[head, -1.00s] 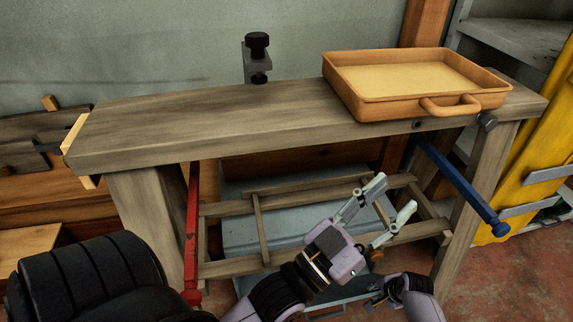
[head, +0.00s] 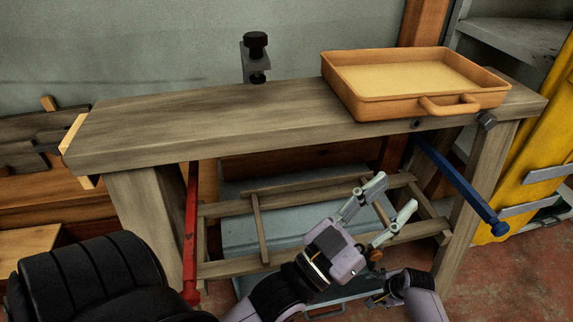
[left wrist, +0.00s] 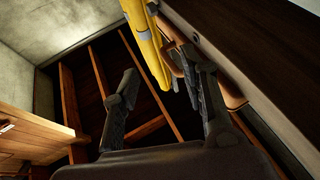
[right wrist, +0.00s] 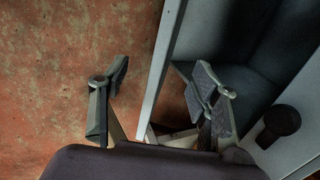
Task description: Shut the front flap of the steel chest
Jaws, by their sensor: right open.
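The grey-blue steel chest (head: 240,238) stands on the floor beneath the workbench, partly hidden by the wooden rails and my arms. Its front flap (head: 345,290) appears lowered at the front, mostly covered by my grippers. In the right wrist view a pale, narrow metal edge (right wrist: 163,75), apparently the flap's, runs between my open right gripper's fingers (right wrist: 160,72); I cannot tell whether they touch it. In the head view my right gripper (head: 375,299) is low by the flap, partly hidden. My left gripper (head: 394,192) is open and empty, above and in front of the chest.
The workbench top (head: 220,120) carries an orange tray (head: 415,95) and a black clamp (head: 256,60). A red bar (head: 191,230) and a blue bar (head: 460,185) jut out below it. A yellow object (head: 530,170) stands right. Red floor (head: 510,280) is clear at lower right.

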